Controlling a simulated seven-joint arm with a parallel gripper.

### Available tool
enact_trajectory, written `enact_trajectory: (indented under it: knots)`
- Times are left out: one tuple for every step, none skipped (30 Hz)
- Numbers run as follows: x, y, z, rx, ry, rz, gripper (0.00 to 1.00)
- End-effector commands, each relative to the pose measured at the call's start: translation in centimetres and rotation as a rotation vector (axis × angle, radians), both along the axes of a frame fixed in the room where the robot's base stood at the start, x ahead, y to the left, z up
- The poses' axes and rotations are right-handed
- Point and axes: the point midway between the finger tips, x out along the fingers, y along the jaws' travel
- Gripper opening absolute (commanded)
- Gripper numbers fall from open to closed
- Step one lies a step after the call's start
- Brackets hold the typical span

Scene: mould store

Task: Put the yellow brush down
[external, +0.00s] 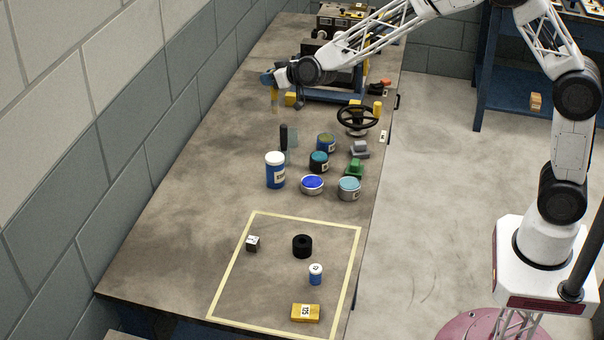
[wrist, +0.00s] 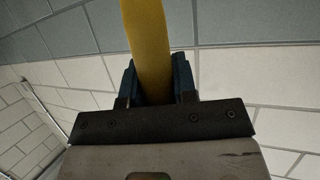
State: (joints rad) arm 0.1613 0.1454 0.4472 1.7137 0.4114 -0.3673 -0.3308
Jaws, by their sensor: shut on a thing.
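My gripper (external: 269,80) is at the far left of the bench in the external view, raised above the bench top. In the wrist view the yellow brush (wrist: 148,45) runs as a flat yellow strip between the two blue fingers of my gripper (wrist: 155,82). The brush's far end is out of the wrist view. In the external view the brush is small and its lower end is hard to make out against the bench.
The bench (external: 170,235) is bare along its left side. Nearer stand a blue jar (external: 275,172) and several paint cans (external: 349,189). A taped square (external: 232,267) at the front holds several small items.

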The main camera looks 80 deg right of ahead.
Motion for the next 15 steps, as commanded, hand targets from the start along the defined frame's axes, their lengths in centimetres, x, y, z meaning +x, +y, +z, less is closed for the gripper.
enact_trajectory:
  knots:
    - [0.1, 1.9, 0.1, -0.001, -0.001, 0.022, 0.0]
    - [0.2, 2.9, 0.1, -0.001, -0.001, 0.033, 0.0]
    - [0.2, 4.1, 0.1, 0.0, -0.001, 0.047, 0.0]
    - [0.3, 5.1, 0.0, 0.0, -0.001, 0.058, 0.0]
    - [0.3, 6.1, 0.0, 0.0, -0.001, 0.068, 0.0]
    - [0.3, 7.3, 0.0, 0.001, -0.001, 0.083, 0.0]
    - [0.3, 8.3, 0.0, 0.001, -0.001, 0.094, 0.0]
    - [0.3, 9.2, 0.0, 0.001, -0.001, 0.105, 0.0]
    - [0.2, 10.5, 0.0, 0.001, -0.001, 0.12, 0.0]
    - [0.2, 11.5, 0.0, 0.0, 0.0, 0.131, 0.0]
    - [0.1, 12.4, 0.0, 0.0, 0.0, 0.142, 0.0]
    - [0.1, 13.7, 0.0, 0.0, 0.0, 0.157, 0.0]
    - [0.0, 14.6, 0.0, 0.0, 0.0, 0.168, 0.0]
    - [-0.1, 15.5, 0.0, 0.0, 0.0, 0.178, 0.0]
    - [-0.3, 16.8, 0.0, 0.0, 0.0, 0.192, 0.0]
